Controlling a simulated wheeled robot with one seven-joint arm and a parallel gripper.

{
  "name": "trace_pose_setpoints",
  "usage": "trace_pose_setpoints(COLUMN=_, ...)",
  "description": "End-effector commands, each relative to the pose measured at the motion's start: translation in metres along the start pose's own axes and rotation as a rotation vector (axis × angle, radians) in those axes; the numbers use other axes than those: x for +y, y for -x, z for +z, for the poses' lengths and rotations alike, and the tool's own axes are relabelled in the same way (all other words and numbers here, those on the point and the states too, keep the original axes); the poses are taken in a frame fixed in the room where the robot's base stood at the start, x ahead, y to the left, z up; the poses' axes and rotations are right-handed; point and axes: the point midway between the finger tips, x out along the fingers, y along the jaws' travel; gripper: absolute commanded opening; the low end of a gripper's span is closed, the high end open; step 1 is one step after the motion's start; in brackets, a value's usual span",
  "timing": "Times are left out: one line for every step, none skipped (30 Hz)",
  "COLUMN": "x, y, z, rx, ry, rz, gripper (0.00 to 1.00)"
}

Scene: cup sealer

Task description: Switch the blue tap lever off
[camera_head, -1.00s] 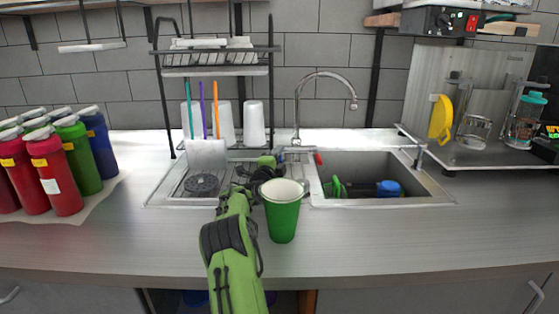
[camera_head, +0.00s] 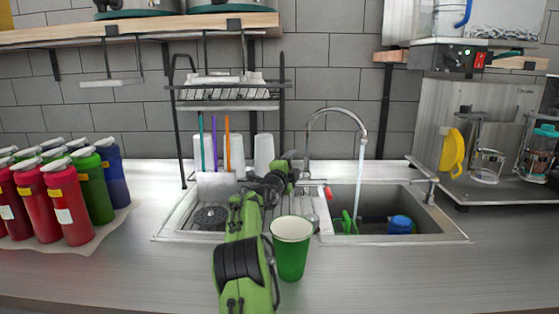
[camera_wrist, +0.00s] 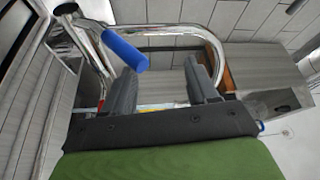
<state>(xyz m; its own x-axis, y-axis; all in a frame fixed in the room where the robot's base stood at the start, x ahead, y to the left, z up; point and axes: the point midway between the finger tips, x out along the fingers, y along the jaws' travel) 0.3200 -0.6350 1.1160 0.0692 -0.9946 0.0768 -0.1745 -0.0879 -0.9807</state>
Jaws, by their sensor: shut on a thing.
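The chrome tap (camera_head: 311,135) arches over the sink (camera_head: 433,207), and a stream of water (camera_head: 361,170) falls from its spout. The blue tap lever (camera_wrist: 124,49) shows in the wrist view, with its end at the tip of the left finger. In the head view my gripper (camera_head: 285,168) is just left of the tap, and the blue lever is hidden. A red lever (camera_head: 328,193) shows right of the tap base.
A green cup (camera_head: 291,258) stands on the counter in front of the sink, close to my arm. A dish rack (camera_head: 228,106) with cups stands left of the tap. Several bottles (camera_head: 66,220) stand at left. Green and blue items (camera_head: 400,224) lie in the sink.

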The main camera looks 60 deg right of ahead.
Motion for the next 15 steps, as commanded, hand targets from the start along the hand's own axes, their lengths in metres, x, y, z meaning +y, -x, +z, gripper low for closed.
trace_pose_setpoints(x=-0.008, y=0.007, z=0.009, rx=-0.020, ry=-0.015, rz=-0.017, gripper=0.47)
trace_pose_setpoints(x=-0.010, y=0.009, z=0.009, rx=-0.020, ry=-0.015, rz=-0.017, gripper=0.47)
trace_pose_setpoints(x=-0.011, y=0.012, z=0.009, rx=-0.021, ry=-0.015, rz=-0.016, gripper=0.47)
trace_pose_setpoints(x=-0.013, y=0.014, z=0.009, rx=-0.022, ry=-0.015, rz=-0.016, gripper=0.47)
trace_pose_setpoints(x=-0.015, y=0.016, z=0.009, rx=-0.022, ry=-0.015, rz=-0.016, gripper=0.47)
trace_pose_setpoints(x=-0.016, y=0.018, z=0.009, rx=-0.022, ry=-0.014, rz=-0.015, gripper=0.47)
trace_pose_setpoints(x=-0.018, y=0.020, z=0.008, rx=-0.022, ry=-0.015, rz=-0.014, gripper=0.47)
trace_pose_setpoints(x=-0.019, y=0.022, z=0.008, rx=-0.022, ry=-0.015, rz=-0.014, gripper=0.47)
trace_pose_setpoints(x=-0.020, y=0.024, z=0.008, rx=-0.021, ry=-0.014, rz=-0.012, gripper=0.47)
trace_pose_setpoints(x=-0.021, y=0.026, z=0.007, rx=-0.020, ry=-0.013, rz=-0.011, gripper=0.47)
trace_pose_setpoints(x=-0.023, y=0.028, z=0.006, rx=-0.018, ry=-0.012, rz=-0.011, gripper=0.47)
trace_pose_setpoints(x=-0.024, y=0.030, z=0.005, rx=-0.016, ry=-0.010, rz=-0.010, gripper=0.47)
trace_pose_setpoints(x=-0.025, y=0.032, z=0.005, rx=-0.015, ry=-0.009, rz=-0.009, gripper=0.47)
trace_pose_setpoints(x=-0.026, y=0.033, z=0.004, rx=-0.015, ry=-0.009, rz=-0.008, gripper=0.47)
trace_pose_setpoints(x=-0.028, y=0.035, z=0.004, rx=-0.013, ry=-0.009, rz=-0.007, gripper=0.47)
